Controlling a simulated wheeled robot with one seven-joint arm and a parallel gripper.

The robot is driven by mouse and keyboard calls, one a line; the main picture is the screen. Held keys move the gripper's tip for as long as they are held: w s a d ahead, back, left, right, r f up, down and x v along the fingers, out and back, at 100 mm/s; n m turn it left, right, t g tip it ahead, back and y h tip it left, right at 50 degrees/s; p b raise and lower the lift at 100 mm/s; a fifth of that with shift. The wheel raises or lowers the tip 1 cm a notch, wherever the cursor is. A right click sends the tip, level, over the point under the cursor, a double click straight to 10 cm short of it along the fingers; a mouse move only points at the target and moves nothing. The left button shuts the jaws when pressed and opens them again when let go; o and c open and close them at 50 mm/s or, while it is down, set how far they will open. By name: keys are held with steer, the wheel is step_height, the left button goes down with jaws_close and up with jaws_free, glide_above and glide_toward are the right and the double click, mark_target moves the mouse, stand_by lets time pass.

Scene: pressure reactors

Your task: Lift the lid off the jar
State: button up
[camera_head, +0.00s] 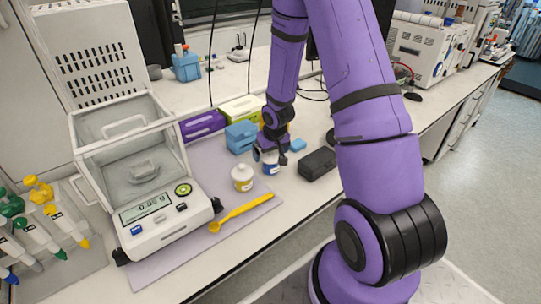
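Two small jars stand on the grey mat (190,250). A pale jar with a yellow label (242,178) stands on the left, with its top uncovered by my arm. Just right of and behind it is a white jar with a blue label (271,167). My gripper (269,154) points down at the top of the blue-labelled jar, with fingers close to or around it. The gripper and wrist hide that jar's top, so I cannot tell its lid's state, whether the fingers touch it, or whether they are open.
A yellow spoon (241,213) lies in front of the jars. A glass-sided balance (134,179) stands left. A black box (317,164) is to the right, and blue boxes (241,137) stand behind. Pipettes (40,237) are at far left.

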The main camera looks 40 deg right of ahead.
steer(key=c, duration=0.9)
steer(key=shift+o, duration=0.2)
steer(key=shift+r, duration=0.1)
